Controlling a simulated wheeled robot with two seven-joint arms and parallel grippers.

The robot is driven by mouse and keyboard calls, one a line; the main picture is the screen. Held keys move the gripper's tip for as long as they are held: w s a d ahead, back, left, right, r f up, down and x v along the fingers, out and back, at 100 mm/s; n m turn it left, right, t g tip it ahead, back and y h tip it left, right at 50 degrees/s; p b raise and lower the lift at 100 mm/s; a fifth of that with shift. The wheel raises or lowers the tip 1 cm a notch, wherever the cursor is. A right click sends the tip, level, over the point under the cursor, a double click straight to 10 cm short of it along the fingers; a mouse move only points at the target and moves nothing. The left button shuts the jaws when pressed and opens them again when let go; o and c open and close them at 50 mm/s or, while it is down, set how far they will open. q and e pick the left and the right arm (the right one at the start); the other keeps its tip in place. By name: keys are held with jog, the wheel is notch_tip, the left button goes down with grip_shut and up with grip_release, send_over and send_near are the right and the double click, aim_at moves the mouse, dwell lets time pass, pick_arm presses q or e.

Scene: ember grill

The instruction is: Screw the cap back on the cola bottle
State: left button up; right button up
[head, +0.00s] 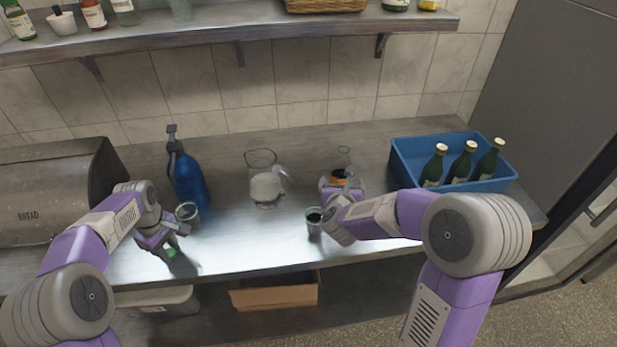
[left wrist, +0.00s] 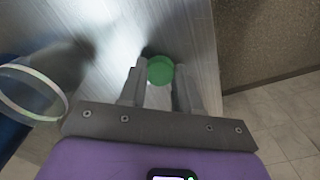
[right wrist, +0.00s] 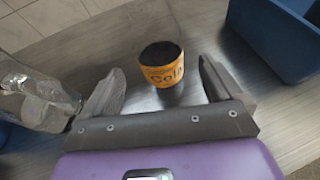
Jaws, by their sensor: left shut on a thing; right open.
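The cola bottle (head: 339,178) stands on the steel counter, with a yellow-orange label and a faint green ring at its clear top. In the right wrist view, its label (right wrist: 165,75) and dark contents show ahead of my right gripper (right wrist: 165,88). That gripper, also in the head view (head: 343,190), is open, and the bottle is beyond and between its spread fingers. The green cap (left wrist: 160,70) is between the fingertips of my left gripper (left wrist: 160,82), which is shut on it. In the head view the left gripper (head: 177,240) is low over the counter's front, with the cap (head: 172,252) below.
A blue jug (head: 188,180) and a glass (head: 187,212) stand near my left gripper. A clear pitcher (head: 265,183) is mid-counter. A small dark-filled glass (head: 314,222) is beside my right gripper. A blue crate (head: 405,160) with green bottles is at right.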

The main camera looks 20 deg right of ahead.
aim_at(344, 150)
jog(key=shift+w, duration=0.1)
jog(key=x, duration=0.6)
dwell(0.3)
jog(key=c, duration=1.4)
jog(key=shift+r, duration=0.2)
